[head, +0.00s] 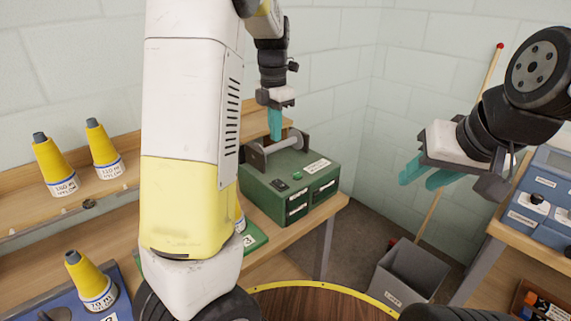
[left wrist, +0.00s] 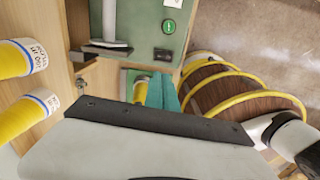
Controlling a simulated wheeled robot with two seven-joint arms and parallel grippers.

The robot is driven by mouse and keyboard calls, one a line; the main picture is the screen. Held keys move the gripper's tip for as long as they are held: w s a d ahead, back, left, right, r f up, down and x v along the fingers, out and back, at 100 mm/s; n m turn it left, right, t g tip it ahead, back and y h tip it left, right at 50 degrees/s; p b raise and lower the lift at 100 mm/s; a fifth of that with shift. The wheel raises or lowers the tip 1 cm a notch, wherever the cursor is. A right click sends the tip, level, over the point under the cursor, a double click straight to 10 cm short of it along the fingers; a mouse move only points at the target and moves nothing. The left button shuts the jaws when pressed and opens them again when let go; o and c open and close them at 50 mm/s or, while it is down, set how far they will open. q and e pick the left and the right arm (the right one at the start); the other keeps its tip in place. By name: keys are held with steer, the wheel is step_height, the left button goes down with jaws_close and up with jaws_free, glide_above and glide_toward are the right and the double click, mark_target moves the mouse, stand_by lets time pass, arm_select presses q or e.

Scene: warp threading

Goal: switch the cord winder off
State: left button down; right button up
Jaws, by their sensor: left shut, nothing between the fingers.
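The cord winder is a dark green box (head: 318,202) on the wooden bench, with a grey roller (head: 280,145) on top. A black switch (head: 280,186) and a small green button (head: 297,175) sit on its top face. In the left wrist view the switch (left wrist: 163,54) and the lit-looking green button (left wrist: 168,27) show near the box's edge. Which way the switch is set is too small to tell. My left gripper (head: 275,135) is shut and empty, pointing down by the roller. Its teal fingers also show in the left wrist view (left wrist: 162,92). My right gripper (head: 424,176) is open and empty, well right of the winder.
Yellow cones (head: 54,165) stand on a shelf and the bench at left. A grey bin (head: 410,275) is on the floor at right, with a red-tipped pole behind. Blue boxes (head: 533,213) sit on a right-hand table. A yellow-rimmed brown drum (head: 315,305) is at the front.

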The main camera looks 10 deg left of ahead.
mark_target(277, 181)
arm_select(q)
steer(key=shift+w+f+n, duration=0.1)
steer(key=shift+w+n, duration=0.15)
steer(key=shift+n, duration=0.15)
steer(key=shift+f, duration=0.1)
step_height(277, 181, down, 14)
steer(key=shift+r, duration=0.1)
stand_by(0.4)
steer(key=shift+a+f, duration=0.1)
steer(key=shift+f, duration=0.1)
stand_by(0.4)
steer(key=shift+s+d+r, duration=0.25)
steer(key=shift+s+d, duration=0.2)
steer(key=shift+d, duration=0.15)
